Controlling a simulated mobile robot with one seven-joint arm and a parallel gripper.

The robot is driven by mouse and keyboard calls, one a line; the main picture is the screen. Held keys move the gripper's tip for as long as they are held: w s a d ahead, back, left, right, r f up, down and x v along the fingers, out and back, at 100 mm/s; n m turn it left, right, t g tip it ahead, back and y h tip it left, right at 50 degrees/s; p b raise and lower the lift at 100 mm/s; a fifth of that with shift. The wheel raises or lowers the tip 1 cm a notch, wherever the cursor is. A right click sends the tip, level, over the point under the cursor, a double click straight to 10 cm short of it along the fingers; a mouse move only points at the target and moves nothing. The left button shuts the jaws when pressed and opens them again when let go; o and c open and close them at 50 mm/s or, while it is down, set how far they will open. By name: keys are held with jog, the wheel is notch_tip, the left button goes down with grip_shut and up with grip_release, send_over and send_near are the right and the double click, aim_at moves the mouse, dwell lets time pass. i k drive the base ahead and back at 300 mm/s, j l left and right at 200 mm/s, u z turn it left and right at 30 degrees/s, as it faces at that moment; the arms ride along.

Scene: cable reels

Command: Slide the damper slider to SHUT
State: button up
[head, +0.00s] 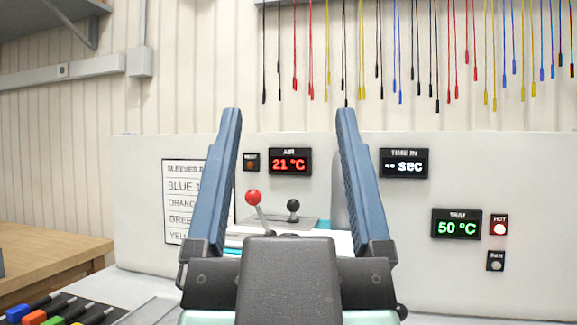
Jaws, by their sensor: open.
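My gripper (289,113) is open and empty, its two blue fingers pointing up and away in front of a pale panel. Between the fingers, a lever with a red ball knob (254,198) and a shorter lever with a black ball knob (293,206) stand on a grey plate (305,222). The gripper's fingers touch neither knob as far as I can see. No damper or SHUT lettering is readable, so I cannot tell which part is the damper slider. The gripper body hides the area below the levers.
The pale panel (530,180) carries an AIR display (290,162) reading 21 °C, a TIME IN display (404,163), a TRAY display (456,223) reading 50 °C and a lit red HOT lamp (499,225). Coloured cables (470,50) hang above. A wooden table (50,255) stands left.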

aim_at(293, 204)
jog(key=k+j+z, duration=0.15)
jog(key=k+j, duration=0.2)
jog(key=k, duration=0.15)
jog(key=k+j+z, duration=0.1)
jog(key=j+z, duration=0.25)
jog(key=j, duration=0.6)
